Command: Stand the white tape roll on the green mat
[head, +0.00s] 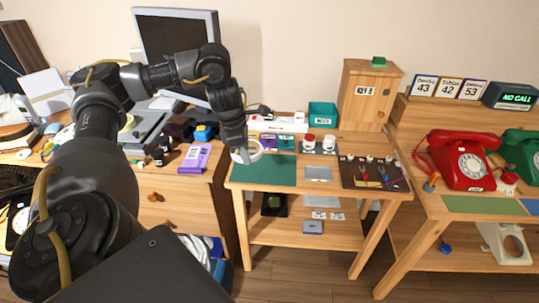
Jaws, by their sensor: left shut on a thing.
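The white tape roll (256,158) is a white ring in my left gripper (241,153). The gripper points down and is shut on the roll's left side. The ring overlaps the back left part of the dark green mat (268,176) in the head view. I cannot tell whether it touches the mat or hangs just above it. The mat lies flat on the left side of the middle wooden table, and its visible part is bare. My right gripper is not in view.
A grey plate (318,174) and a dark tool board (372,174) lie right of the mat. Red-topped jars (309,142), a teal bin (322,115) and a wooden cabinet (367,95) stand behind. A red phone (463,161) is on the right table, with a lighter green mat (482,204) in front.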

